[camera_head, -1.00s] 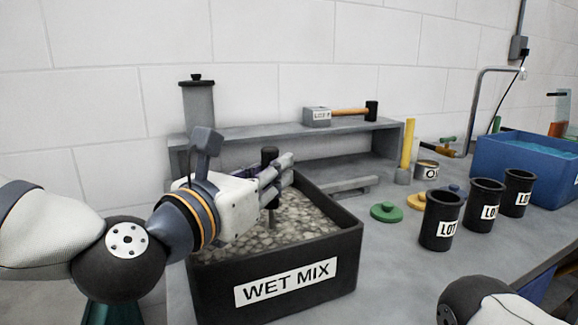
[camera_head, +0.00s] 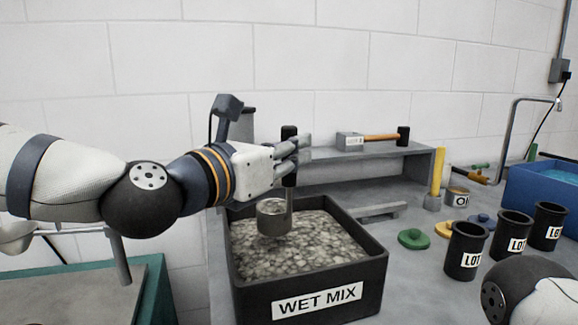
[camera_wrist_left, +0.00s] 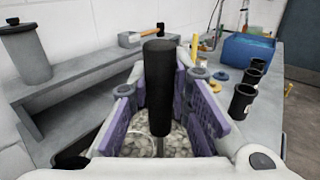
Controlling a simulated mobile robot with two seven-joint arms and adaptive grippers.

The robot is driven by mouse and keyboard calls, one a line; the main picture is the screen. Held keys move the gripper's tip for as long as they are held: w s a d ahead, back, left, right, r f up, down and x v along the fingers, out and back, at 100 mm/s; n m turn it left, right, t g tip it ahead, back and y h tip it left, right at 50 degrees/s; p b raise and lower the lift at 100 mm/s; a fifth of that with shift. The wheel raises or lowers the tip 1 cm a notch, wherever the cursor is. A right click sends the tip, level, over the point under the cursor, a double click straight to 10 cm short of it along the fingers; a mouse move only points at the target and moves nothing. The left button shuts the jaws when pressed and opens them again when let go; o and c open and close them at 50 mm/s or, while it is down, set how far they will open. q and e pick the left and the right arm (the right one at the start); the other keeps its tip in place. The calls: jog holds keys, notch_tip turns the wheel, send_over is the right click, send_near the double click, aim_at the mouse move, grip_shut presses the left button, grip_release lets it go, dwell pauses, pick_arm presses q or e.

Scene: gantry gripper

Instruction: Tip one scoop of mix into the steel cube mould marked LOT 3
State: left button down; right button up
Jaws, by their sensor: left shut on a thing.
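My left gripper (camera_head: 289,158) is shut on the black handle (camera_head: 289,178) of a scoop; the handle also stands between the fingers in the left wrist view (camera_wrist_left: 158,85). The scoop's round metal cup (camera_head: 273,218) hangs upright over the black bin marked WET MIX (camera_head: 374,283), just above the grey stony mix (camera_head: 310,250). Grey material seems to show in the cup. A grey block (camera_head: 349,142) with a small, hard-to-read label sits on the shelf. Three black cylinders marked LOT (camera_head: 465,251) stand at right, their numbers unclear. My right gripper is out of view.
A blue water tub (camera_head: 540,190) is at far right.

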pick_arm(q)
jog(key=w+d+r, duration=0.1)
jog(key=d+r, duration=0.2)
jog(key=r, duration=0.4)
jog(key=shift+d, duration=0.2)
jog(key=shift+f, duration=0.15)
dwell(0.4)
